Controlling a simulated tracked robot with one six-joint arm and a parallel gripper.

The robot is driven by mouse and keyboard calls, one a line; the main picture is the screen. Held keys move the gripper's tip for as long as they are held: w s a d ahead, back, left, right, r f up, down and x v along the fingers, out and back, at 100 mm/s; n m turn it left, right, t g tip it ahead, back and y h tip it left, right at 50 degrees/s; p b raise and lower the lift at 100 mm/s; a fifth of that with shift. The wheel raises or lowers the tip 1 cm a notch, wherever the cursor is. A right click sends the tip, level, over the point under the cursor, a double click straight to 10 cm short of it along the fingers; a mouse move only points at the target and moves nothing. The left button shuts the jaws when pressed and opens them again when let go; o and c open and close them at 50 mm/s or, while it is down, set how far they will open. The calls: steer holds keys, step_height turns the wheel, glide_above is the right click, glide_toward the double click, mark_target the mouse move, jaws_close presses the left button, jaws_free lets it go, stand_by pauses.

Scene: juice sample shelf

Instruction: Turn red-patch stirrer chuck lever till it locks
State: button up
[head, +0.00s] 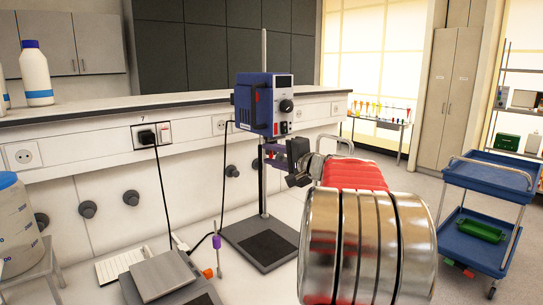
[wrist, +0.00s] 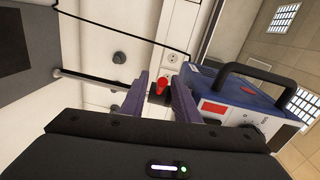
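The blue overhead stirrer (head: 257,108) is mounted on an upright rod above a dark base plate. Its red patch (head: 284,128) is on the lower front, and the red patch also shows in the wrist view (wrist: 213,108). My gripper (head: 272,155) is just under the stirrer head. In the wrist view its purple fingers (wrist: 159,92) are apart, one on each side of a small red lever (wrist: 160,82) on a dark chuck. I see slim gaps beside the lever, and contact is not clear. The chuck is mostly hidden in the head view.
A flat-topped device (head: 163,275) and a stirring shaft with a purple part (head: 216,243) are at the lower left. A white bench shelf (head: 90,115) with sockets runs behind. A blue trolley (head: 485,215) stands on the right.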

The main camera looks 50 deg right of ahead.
steer(key=shift+c, duration=0.5)
jaws_close()
steer(key=shift+f, duration=0.1)
